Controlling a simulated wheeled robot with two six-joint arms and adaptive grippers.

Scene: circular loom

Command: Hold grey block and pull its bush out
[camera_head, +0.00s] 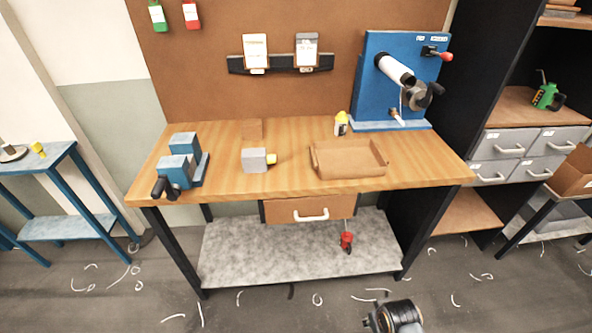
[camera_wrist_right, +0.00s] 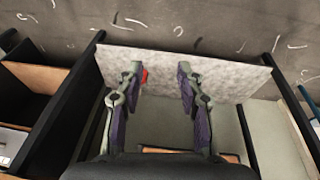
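The grey block (camera_head: 255,161) sits on the wooden workbench, left of its middle. Its yellow bush (camera_head: 271,159) sticks out of the block's right side. My right gripper (camera_wrist_right: 158,72) is open and empty in the right wrist view, its two fingers apart over the grey lower shelf. In the head view, a dark rounded part at the bottom edge seems to be my right arm, away from the block. My left gripper is not in the head view.
A blue vise (camera_head: 178,166) stands left of the block. An open cardboard tray (camera_head: 350,172) lies to the right, with a blue machine (camera_head: 372,75) behind it. A small yellow-topped bottle (camera_head: 341,123) stands near the back. The bench between block and tray is clear.

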